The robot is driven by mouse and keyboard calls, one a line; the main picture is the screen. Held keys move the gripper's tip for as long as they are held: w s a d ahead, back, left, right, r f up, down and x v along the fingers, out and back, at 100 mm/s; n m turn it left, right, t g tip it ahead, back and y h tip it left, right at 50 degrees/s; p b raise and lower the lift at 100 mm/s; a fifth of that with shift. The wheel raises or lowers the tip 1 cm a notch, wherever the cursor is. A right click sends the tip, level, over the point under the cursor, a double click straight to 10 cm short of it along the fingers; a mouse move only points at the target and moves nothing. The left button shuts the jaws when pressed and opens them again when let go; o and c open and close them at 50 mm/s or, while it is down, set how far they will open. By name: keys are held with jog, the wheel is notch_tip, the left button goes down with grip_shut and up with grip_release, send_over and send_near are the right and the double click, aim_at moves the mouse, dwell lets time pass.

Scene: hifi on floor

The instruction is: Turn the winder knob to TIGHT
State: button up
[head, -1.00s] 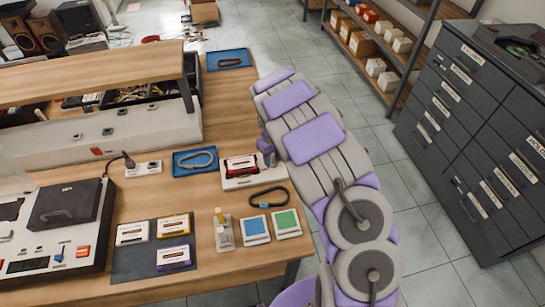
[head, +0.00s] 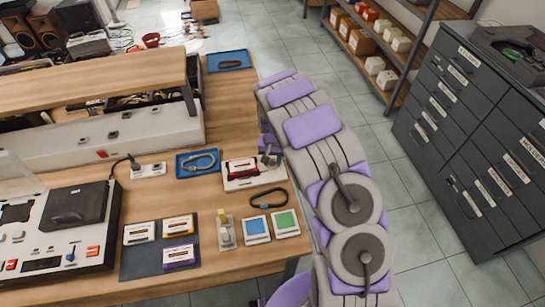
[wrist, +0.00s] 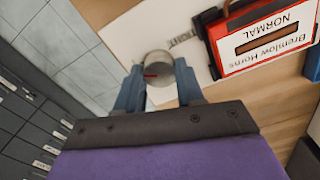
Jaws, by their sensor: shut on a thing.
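The winder knob (wrist: 158,68) is a round grey metal knob with a short red mark, in the middle of the wrist view. My gripper (wrist: 160,82) is shut on it, with one blue-grey finger on each side. The knob stands on the white winder base (wrist: 125,28), which also shows in the head view (head: 236,185). My arm mostly hides the knob in the head view.
A blue tray with a grey loop (head: 198,162) lies left of the winder. A dark belt loop (head: 268,198), blue and green squares (head: 257,229) and a mat with cassettes (head: 145,261) lie in front. A tape deck (head: 62,230) stands at left.

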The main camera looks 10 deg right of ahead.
aim_at(272, 161)
jog(key=m+p, duration=0.1)
jog(key=m, duration=0.3)
jog(key=shift+r, duration=0.1)
jog(key=shift+m, duration=2.1)
jog(key=o, duration=1)
jog(key=shift+o, duration=0.2)
notch_tip(272, 161, up, 17)
jog(key=p, duration=0.2)
jog(key=shift+r, duration=0.1)
